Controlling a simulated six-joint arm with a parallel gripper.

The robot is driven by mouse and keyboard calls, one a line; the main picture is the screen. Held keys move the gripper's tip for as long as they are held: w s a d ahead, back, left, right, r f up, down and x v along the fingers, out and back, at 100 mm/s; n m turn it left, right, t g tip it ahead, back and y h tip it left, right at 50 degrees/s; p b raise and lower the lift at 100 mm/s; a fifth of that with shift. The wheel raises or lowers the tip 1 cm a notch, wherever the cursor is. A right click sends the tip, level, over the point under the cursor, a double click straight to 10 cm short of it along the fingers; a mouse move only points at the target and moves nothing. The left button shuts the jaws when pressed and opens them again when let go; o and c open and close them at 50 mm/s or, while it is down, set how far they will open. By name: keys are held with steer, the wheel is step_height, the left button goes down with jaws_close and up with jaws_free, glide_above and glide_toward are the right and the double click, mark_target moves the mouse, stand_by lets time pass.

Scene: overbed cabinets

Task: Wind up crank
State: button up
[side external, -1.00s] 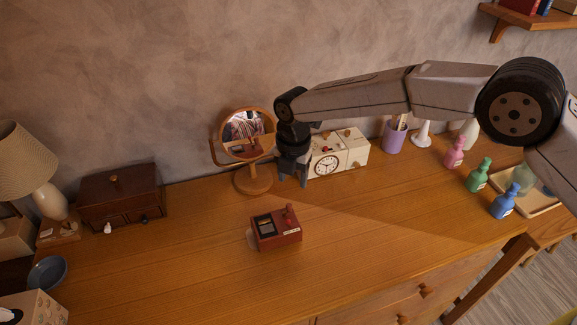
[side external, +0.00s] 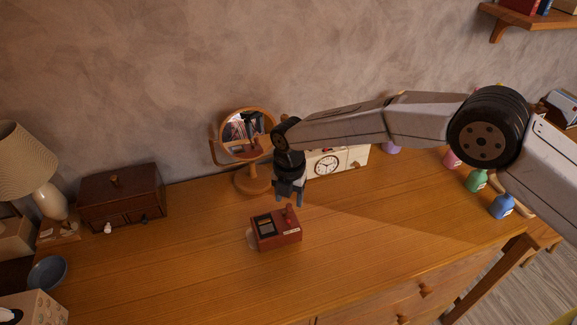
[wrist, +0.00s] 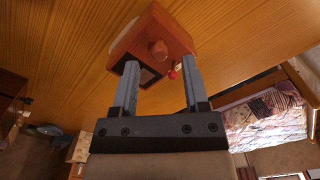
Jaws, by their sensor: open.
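A small red-brown box (side external: 276,233) with a dark window on its top sits on the wooden dresser top. A small red-knobbed crank handle (side external: 289,212) stands at its right side. In the wrist view the box (wrist: 150,38) is ahead of the fingers, with a round brown knob (wrist: 158,50) on its near face and the red handle tip (wrist: 173,74) close to the right finger. My gripper (side external: 289,198) points down just above and behind the handle. Its two fingers (wrist: 160,66) are apart, with nothing clearly held between them.
A round mirror (side external: 252,178) on a wooden stand and a cream clock box (side external: 345,163) are behind my gripper. A dark wooden chest (side external: 120,198) and a lamp (side external: 22,165) are left. Bottles (side external: 502,206) stand right. The dresser top around the red-brown box is clear.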

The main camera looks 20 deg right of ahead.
steer(key=shift+f, duration=0.9)
jaws_close()
steer(key=shift+m, duration=0.4)
